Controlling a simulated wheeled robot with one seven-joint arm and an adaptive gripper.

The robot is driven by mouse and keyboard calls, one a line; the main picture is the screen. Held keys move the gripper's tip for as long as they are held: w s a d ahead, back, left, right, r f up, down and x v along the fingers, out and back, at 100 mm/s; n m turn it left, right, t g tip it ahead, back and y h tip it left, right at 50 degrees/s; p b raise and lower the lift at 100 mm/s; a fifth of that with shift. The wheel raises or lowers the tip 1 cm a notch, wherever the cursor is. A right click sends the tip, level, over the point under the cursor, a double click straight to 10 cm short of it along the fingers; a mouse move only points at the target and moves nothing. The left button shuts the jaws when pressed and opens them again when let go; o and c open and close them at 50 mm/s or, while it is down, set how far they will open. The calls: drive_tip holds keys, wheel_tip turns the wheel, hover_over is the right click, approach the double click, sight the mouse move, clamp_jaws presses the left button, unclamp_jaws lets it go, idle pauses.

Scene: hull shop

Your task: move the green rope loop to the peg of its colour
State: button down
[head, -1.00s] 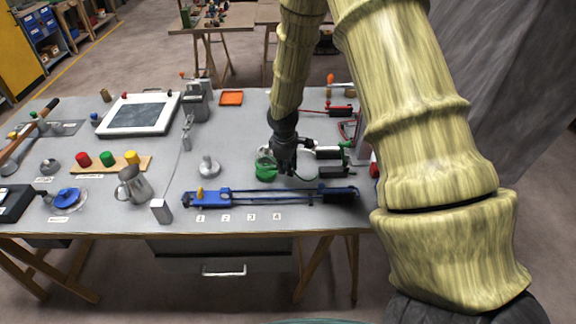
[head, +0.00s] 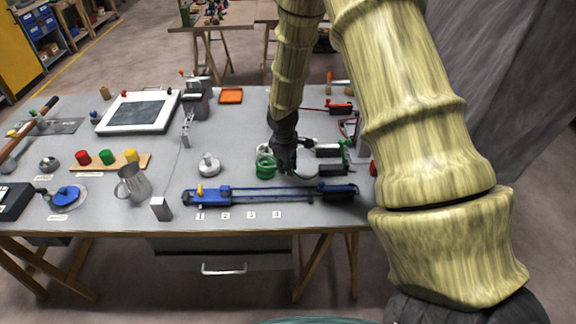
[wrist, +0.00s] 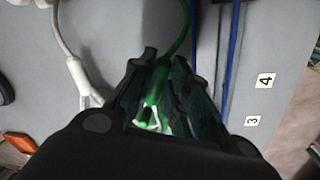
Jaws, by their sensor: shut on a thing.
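My gripper (head: 284,162) is low over the right half of the table, pointing down. In the wrist view my gripper (wrist: 155,100) is shut on a green piece with a pale forked end, which I take for the green rope loop (wrist: 154,88). A green line curves up from it, out of the top of the picture. In the head view the held part is hidden by my fingers. A green peg-like knob (head: 106,157) stands between a red one (head: 82,158) and a yellow one (head: 131,156) on a wooden strip, far to the left.
A round green container-like thing (head: 265,167) stands just left of my gripper. A blue slide rail (head: 270,193) lies in front. A metal jug (head: 132,184) stands to the left.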

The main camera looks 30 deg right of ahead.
drive_tip(key=shift+f, duration=0.75)
idle(0.7)
drive_tip(key=c, duration=0.9)
unclamp_jaws()
drive_tip(key=shift+r, duration=0.1)
drive_tip(key=shift+r+p, duration=3.15)
drive_tip(key=shift+r, duration=0.8)
